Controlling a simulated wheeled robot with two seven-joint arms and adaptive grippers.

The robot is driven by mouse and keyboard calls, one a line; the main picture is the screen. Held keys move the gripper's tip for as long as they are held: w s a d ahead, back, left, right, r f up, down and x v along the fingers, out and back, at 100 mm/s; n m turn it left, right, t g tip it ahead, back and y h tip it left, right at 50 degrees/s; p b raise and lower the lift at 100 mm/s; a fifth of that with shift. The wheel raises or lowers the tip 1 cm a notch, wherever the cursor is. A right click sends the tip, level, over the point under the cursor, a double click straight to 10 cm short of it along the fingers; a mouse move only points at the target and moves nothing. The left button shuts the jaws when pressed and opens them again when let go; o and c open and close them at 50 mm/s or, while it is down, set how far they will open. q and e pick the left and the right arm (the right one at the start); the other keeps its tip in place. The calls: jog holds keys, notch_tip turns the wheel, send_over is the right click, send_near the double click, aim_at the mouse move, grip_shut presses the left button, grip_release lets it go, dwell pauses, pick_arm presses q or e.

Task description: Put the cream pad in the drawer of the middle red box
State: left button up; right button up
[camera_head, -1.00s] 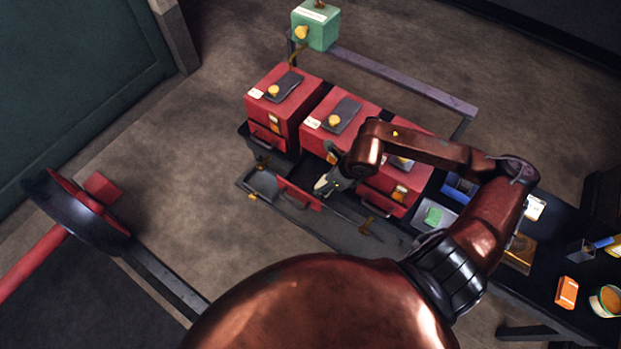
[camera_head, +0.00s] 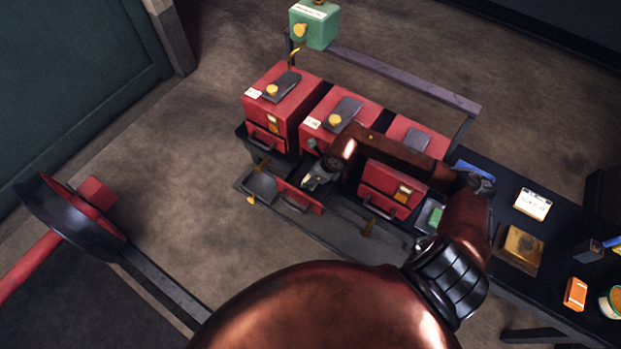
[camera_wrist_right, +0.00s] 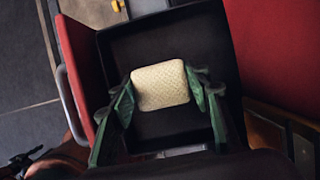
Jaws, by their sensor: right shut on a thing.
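The middle red box (camera_head: 356,104) stands between two other red boxes. Its drawer (camera_head: 301,197) is pulled out, with a red front. In the right wrist view the dark drawer (camera_wrist_right: 190,38) lies below the gripper, with its red front and handle at the left. My right gripper (camera_head: 317,180) is over the drawer in the head view, and its green fingers (camera_wrist_right: 160,88) are shut on the cream pad (camera_wrist_right: 160,84). The pad is within the drawer's outline; whether it touches the floor I cannot tell. The pad is not clearly visible in the head view. My left gripper is not in view.
The left red box (camera_head: 283,105) and right red box (camera_head: 390,185) flank the middle one.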

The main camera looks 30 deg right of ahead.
jog(key=o, duration=1)
jog(key=shift+s+d+r, duration=0.1)
jog(key=shift+r, duration=0.4)
jog(key=p+v, duration=0.2)
jog(key=v, duration=0.9)
jog(key=shift+s, duration=0.15)
